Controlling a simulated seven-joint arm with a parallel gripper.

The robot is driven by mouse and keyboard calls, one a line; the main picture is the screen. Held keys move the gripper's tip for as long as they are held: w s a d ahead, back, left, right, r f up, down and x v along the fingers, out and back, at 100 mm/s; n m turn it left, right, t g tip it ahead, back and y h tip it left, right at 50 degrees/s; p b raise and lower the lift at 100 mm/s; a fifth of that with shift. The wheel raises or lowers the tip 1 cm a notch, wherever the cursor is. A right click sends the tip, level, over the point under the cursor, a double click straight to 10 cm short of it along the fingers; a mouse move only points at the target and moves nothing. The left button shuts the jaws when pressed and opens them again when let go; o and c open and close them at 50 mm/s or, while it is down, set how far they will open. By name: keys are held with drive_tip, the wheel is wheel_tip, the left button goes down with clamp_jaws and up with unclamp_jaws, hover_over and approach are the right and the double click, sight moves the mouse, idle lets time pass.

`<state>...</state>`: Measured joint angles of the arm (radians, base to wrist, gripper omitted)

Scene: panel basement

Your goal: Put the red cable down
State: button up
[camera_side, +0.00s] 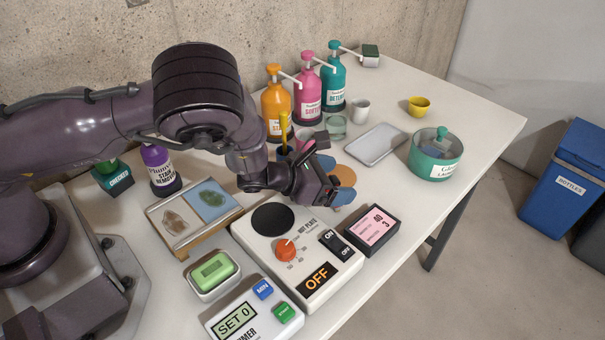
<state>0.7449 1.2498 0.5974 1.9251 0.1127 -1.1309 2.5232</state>
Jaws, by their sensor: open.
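I cannot make out a red cable anywhere in this view. My gripper (333,197) is open, low over the table just behind the hot plate (312,235). An orange-brown round piece (344,174) and a blue piece (345,193) lie beside its fingers. The gripper partly hides them, and I cannot tell whether it touches them. The hot plate has a black disc, a red knob, an ON/OFF switch and a sign reading OFF.
Orange (277,103), pink (308,88) and teal (333,80) pump bottles stand at the back. A grey tray (375,146) and a teal pot (435,160) are to the right. The right table end is clear.

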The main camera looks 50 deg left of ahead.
drive_tip(key=v, duration=1.1)
drive_tip(key=shift+r, duration=0.2)
drive_tip(key=shift+w+a+r+n+y, duration=0.2)
drive_tip(key=shift+a+r+n+y, duration=0.1)
drive_tip(key=shift+n, duration=0.4)
drive_tip(key=s+a+r+n+g+y, duration=0.1)
drive_tip(key=a+r+n+g+y, duration=0.15)
drive_tip(key=r+n, duration=0.7)
drive_tip(key=s+a+r+n+g+y, duration=0.1)
drive_tip(key=a+r+n+y, duration=0.2)
drive_tip(key=n, duration=1.1)
drive_tip(key=s+a+r+n+g, duration=0.2)
drive_tip(key=s+r+n+g, duration=0.1)
drive_tip(key=s+r+n, duration=1)
drive_tip(key=s+n+h, duration=0.1)
drive_tip(key=s+n, duration=0.1)
drive_tip(key=s, duration=0.2)
drive_tip(key=shift+s+a+n, duration=0.3)
drive_tip(key=shift+a+n, duration=0.05)
drive_tip(key=shift+a, duration=0.05)
